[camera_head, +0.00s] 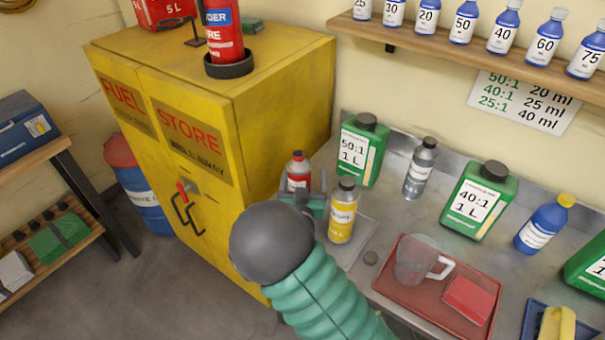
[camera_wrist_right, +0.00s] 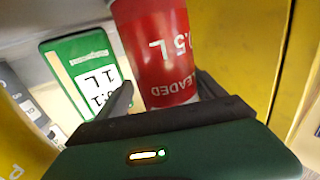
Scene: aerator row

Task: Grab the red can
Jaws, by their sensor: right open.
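In the right wrist view the red can (camera_wrist_right: 164,55) appears upside down, marked 0.5 L. My right gripper (camera_head: 303,188) is at the can, partly hidden behind my arm's grey joint. In the wrist view my right gripper (camera_wrist_right: 166,92) is open, with one dark finger on each side of the can; I cannot tell whether either touches it. My left gripper is not in view.
A yellow bottle (camera_head: 342,211) stands close right of the gripper. A green 50:1 container (camera_head: 362,150) is behind it. A red tray (camera_head: 425,304) with a jug (camera_head: 412,262) lies to the right. The yellow cabinet (camera_head: 285,100) borders the left; a bottle shelf (camera_head: 470,52) hangs above.

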